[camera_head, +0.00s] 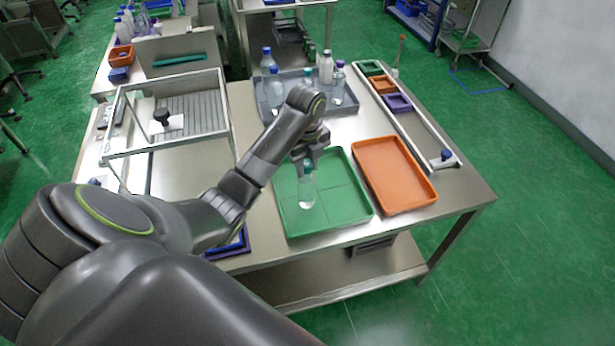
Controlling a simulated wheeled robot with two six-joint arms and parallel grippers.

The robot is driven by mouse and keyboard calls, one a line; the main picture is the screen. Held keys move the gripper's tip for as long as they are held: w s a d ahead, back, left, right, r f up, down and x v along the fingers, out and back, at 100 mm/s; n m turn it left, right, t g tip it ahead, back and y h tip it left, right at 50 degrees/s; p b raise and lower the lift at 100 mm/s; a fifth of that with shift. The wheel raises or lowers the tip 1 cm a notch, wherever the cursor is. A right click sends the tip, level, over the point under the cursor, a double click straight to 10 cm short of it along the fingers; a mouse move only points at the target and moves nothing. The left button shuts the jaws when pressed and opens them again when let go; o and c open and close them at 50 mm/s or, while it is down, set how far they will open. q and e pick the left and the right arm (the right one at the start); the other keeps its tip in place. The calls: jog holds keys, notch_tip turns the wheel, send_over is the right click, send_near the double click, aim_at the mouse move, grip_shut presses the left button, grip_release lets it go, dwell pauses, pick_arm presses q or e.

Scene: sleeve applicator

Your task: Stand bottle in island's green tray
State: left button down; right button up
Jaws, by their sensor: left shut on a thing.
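A clear bottle with a green cap (307,190) is upright over the green tray (342,212) on the steel island table. My left gripper (307,162) is shut on the bottle near its cap, with the arm reaching in from the left. The bottle's base appears within the tray's area. I cannot tell whether it touches the tray floor. The tray holds nothing else that I can see. My right gripper is not in view.
An orange tray (395,175) lies just right of the green one. A grey tray (344,106) with several bottles stands behind. A railed strip with small coloured bins (397,103) runs along the right. A framed enclosure (165,112) stands at the left.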

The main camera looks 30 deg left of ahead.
aim_at(307, 173)
pick_arm(q)
notch_tip(307, 173, down, 2)
jog(key=shift+f+p, duration=0.2)
jog(key=shift+p, duration=0.15)
jog(key=shift+f, duration=0.5)
jog(key=c, duration=1.1)
grip_release()
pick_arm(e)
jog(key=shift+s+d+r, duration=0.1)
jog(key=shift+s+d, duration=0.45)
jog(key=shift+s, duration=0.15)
